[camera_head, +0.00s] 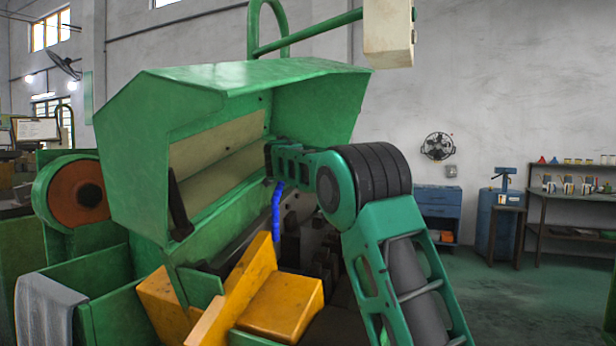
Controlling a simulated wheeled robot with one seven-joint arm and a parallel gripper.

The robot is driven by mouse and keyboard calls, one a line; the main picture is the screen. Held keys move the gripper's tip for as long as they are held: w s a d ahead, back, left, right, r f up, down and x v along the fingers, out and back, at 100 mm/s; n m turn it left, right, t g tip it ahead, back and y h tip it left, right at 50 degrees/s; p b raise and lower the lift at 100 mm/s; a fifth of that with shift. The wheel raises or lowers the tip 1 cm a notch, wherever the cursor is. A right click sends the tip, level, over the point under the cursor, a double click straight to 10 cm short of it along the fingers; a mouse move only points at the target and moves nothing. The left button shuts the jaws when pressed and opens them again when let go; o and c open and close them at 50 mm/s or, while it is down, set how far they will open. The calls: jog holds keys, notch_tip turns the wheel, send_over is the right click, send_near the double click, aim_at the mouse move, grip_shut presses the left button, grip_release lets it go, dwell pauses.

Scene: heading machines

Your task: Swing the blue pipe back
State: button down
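The blue pipe (276,210) is a short, thin, slightly bent tube. It stands nearly upright inside the opening of the green machine (150,140), under the raised green hood. Its top end meets the underside of my arm's far end in the picture. My gripper (272,160) is at that far end, in the machine's opening just above the pipe. Its fingers are small and partly hidden, so I cannot tell whether they are open or shut, or whether they touch the pipe.
Yellow blocks (283,308) stand low in front of the opening. The hood's edge (250,72) hangs above my arm. A grey cloth (48,312) lies over the left front panel. A blue cabinet (437,207) and a shelf table (575,196) stand by the back wall; the right floor is clear.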

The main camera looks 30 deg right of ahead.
jog(key=shift+d+r, duration=0.1)
jog(key=shift+r, duration=0.35)
jog(key=c, duration=1.6)
grip_release()
jog(key=shift+w+f, duration=0.1)
jog(key=shift+w, duration=0.1)
jog(key=shift+f, duration=0.15)
jog(key=v, duration=1)
jog(key=shift+s+a+f, duration=0.1)
jog(key=shift+s+a, duration=0.15)
jog(key=shift+a, duration=0.1)
jog(key=shift+s, duration=0.1)
